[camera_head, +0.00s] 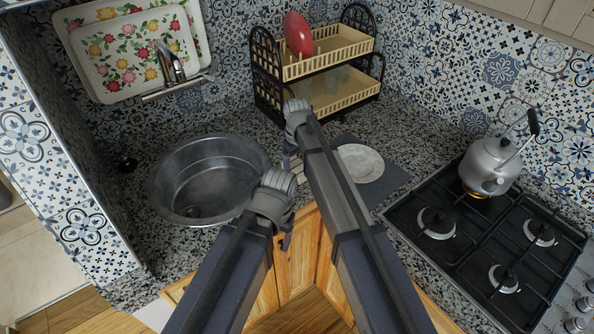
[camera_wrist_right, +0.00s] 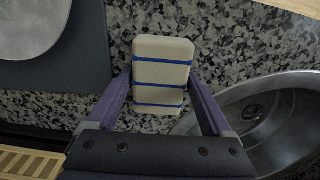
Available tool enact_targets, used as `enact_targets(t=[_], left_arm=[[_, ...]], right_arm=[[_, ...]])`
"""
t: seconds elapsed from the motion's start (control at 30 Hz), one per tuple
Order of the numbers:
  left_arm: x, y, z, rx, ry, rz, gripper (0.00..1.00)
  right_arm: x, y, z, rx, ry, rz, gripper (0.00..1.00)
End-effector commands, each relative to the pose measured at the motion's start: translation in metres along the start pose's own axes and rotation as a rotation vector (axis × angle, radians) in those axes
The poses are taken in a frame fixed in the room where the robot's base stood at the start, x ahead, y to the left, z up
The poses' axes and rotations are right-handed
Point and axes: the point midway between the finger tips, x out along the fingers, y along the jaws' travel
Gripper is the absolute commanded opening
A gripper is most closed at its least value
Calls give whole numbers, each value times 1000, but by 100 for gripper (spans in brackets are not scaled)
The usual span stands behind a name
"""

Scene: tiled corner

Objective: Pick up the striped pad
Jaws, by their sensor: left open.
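The striped pad (camera_wrist_right: 162,72) is a pale block with blue stripes on the dark speckled counter, in the right wrist view. My right gripper (camera_wrist_right: 161,88) has its two purple fingers apart, one on each side of the pad. The fingertips are close to its sides, and I cannot tell whether they touch. In the head view, my right arm's wrist largely hides the pad and that gripper. My left gripper (camera_head: 285,240) is open near the front edge of the counter, partly hidden by its own wrist, with nothing seen in it.
A round metal sink (camera_head: 185,178) lies left of my grippers. A grey mat (camera_head: 391,183) with a white plate (camera_head: 361,163) lies to the right. A dish rack (camera_head: 345,97) stands behind. A kettle (camera_head: 489,166) sits on the gas hob (camera_head: 468,213), with one burner glowing.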

Motion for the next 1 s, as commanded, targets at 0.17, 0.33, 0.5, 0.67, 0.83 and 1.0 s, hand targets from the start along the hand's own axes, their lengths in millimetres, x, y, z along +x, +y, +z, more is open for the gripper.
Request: enact_targets(t=[0.17, 0.33, 0.5, 0.67, 0.83, 1.0], left_arm=[[0, 0, 0, 0, 0, 0, 70], [0, 0, 0, 0, 0, 0, 70], [0, 0, 0, 0, 0, 0, 70], [0, 0, 0, 0, 0, 0, 70], [-3, 0, 0, 0, 0, 0, 70], [-14, -1, 1, 0, 0, 0, 70]], right_arm=[[0, 0, 0, 0, 0, 0, 63], [0, 0, 0, 0, 0, 0, 44], [0, 0, 0, 0, 0, 0, 25], [0, 0, 0, 0, 0, 0, 24], [-3, 0, 0, 0, 0, 0, 24], [-14, 0, 0, 0, 0, 0, 24]])
